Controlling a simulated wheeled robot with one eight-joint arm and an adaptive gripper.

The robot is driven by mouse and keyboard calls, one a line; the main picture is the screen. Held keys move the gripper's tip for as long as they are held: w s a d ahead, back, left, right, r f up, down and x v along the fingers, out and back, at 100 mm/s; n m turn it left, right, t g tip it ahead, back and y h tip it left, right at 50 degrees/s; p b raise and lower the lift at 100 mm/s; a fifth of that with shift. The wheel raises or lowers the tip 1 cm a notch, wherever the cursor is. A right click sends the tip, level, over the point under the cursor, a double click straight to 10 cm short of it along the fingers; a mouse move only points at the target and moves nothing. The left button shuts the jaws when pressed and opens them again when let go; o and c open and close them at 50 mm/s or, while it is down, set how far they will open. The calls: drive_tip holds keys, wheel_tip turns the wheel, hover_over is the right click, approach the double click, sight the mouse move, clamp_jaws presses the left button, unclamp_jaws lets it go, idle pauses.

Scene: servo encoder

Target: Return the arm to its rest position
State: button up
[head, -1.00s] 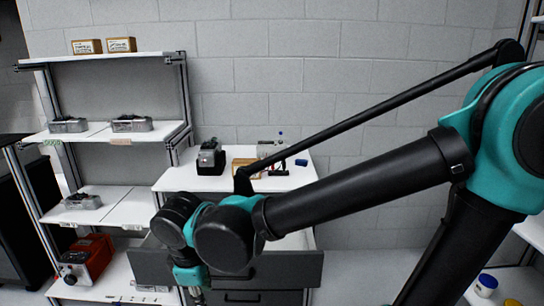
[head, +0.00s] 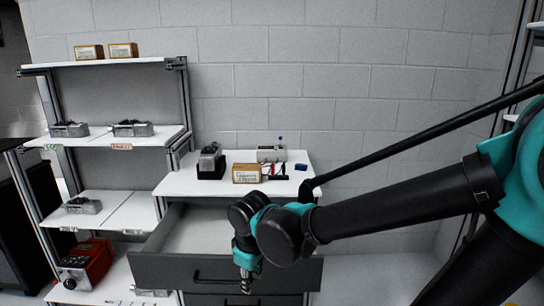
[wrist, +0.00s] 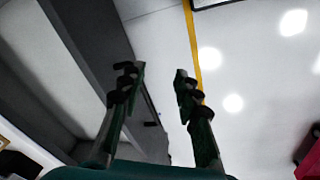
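My gripper (head: 246,280) hangs at the end of my arm in the head view, in front of the right part of a grey drawer. In the wrist view its two dark fingers (wrist: 156,95) stand apart with nothing between them. White floor with bright reflections and a yellow line (wrist: 192,45) shows beyond them. The drawer (head: 190,268) is pulled out of the white-topped cabinet, and its visible inside looks empty. My arm crosses the right half of the head view and hides part of the drawer and cabinet.
On the cabinet top (head: 180,184) are a dark device (head: 211,163), a cardboard box (head: 247,173), a light grey box (head: 271,154) and a small blue item (head: 300,167). A shelf rack (head: 92,143) at left holds metal parts, boxes and a red-orange case (head: 90,262).

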drive_tip(key=w+d+f+m, duration=0.1)
drive_tip(key=d+m, duration=0.3)
drive_tip(key=d, duration=0.4)
drive_tip(key=w+d+f+m+t, duration=0.1)
drive_tip(key=d+f+m, duration=0.2)
drive_tip(key=d, duration=0.5)
drive_tip(key=w+d+f+m+t, duration=0.1)
drive_tip(key=d+f+m, duration=0.1)
drive_tip(key=d+m, duration=0.3)
drive_tip(key=d, duration=0.3)
drive_tip(key=shift+d+f, duration=0.25)
drive_tip(key=shift+f, duration=0.05)
